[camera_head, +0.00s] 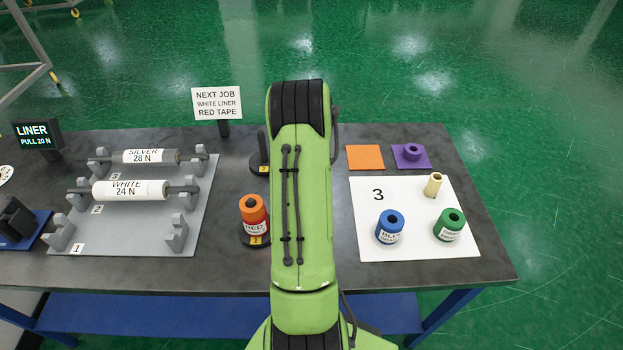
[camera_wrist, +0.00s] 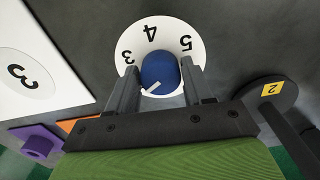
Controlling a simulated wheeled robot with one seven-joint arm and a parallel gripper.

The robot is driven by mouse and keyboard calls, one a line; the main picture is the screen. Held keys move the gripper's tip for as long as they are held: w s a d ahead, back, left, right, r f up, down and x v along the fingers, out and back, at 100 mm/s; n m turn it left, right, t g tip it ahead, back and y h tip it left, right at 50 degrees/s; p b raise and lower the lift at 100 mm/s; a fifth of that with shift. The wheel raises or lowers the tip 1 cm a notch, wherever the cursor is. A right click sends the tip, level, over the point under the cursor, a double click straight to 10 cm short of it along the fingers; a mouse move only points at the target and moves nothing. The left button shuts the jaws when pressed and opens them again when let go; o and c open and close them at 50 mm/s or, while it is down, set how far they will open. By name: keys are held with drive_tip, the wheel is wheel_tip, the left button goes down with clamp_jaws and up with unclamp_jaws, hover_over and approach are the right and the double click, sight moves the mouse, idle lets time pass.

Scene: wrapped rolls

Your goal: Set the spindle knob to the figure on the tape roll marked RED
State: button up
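In the wrist view a blue knob (camera_wrist: 158,70) with a white pointer mark stands on a round white dial (camera_wrist: 128,45). The figures 3, 4 and 5 show on the dial; the mark is on the knob's near side, slanting to the lower left. My gripper (camera_wrist: 160,75) has one finger on each side of the knob, very close to it; I cannot tell whether they press on it. In the head view my arm hides the knob and gripper.
A white card (camera_head: 375,222) marked 3 holds a blue roll (camera_head: 389,224), a green roll (camera_head: 449,222) and a tan core (camera_head: 433,185). A purple roll (camera_head: 411,153) stands behind. Liner rolls lie on a grey rack (camera_head: 130,236) at left. A sign (camera_head: 217,103) reads RED TAPE.

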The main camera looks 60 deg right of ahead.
drive_tip(key=o, duration=0.3)
wheel_tip(320, 180, up, 16)
drive_tip(key=p, duration=0.3)
drive_tip(key=shift+f, duration=0.2)
idle(0.4)
